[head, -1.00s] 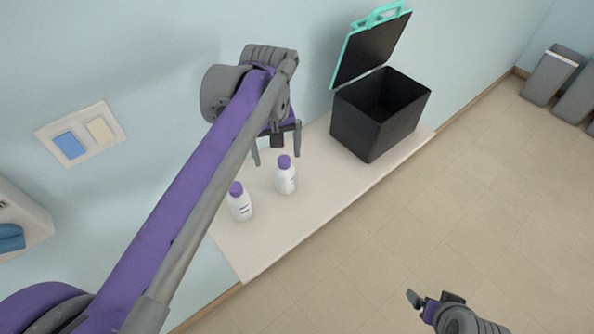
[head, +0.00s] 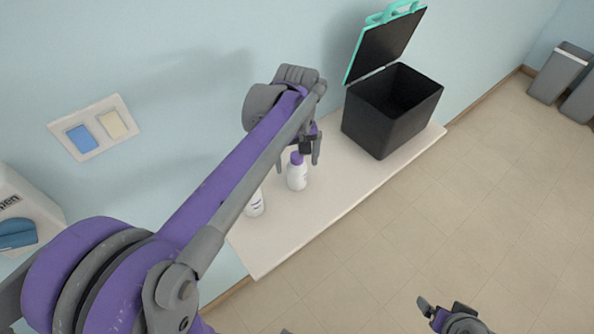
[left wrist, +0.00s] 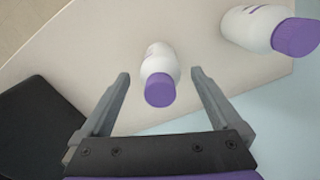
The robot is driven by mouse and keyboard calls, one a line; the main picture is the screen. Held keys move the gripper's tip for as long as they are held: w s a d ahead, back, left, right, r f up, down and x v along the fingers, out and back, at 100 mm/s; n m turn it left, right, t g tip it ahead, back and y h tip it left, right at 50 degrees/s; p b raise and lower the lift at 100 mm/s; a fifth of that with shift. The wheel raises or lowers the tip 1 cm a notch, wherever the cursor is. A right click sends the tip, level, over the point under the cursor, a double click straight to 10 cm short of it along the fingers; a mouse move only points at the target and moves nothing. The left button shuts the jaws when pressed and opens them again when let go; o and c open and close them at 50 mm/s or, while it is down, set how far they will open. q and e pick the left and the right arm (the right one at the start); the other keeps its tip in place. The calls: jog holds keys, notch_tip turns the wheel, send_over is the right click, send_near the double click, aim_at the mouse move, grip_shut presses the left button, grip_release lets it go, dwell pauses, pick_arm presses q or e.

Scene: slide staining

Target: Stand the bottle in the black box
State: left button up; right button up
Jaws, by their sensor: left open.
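Two white bottles with purple caps stand on a pale shelf. The right bottle (head: 297,176) is just below my left gripper (head: 299,162); in the left wrist view this bottle (left wrist: 159,75) shows between the two fingers, with the open left gripper (left wrist: 160,80) not closed on it. The other bottle (head: 255,204) is partly hidden by my left arm and shows at the upper right of the left wrist view (left wrist: 262,27). The black box (head: 380,125) stands upright at the shelf's right end with its lid open. My right gripper (head: 433,308) is at the bottom right; its jaw state is unclear.
The shelf (head: 340,190) is clear between the bottles and the box. The box's teal-edged lid (head: 385,45) leans up toward the wall. A wall plate with blue and cream panels (head: 92,128) is at the left. Grey bins (head: 560,72) stand on the floor at far right.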

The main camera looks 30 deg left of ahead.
pick_arm(q)
notch_tip(320, 180, down, 2)
jog(key=shift+f, duration=0.2)
grip_shut()
dwell(0.4)
jog(key=shift+r, duration=0.1)
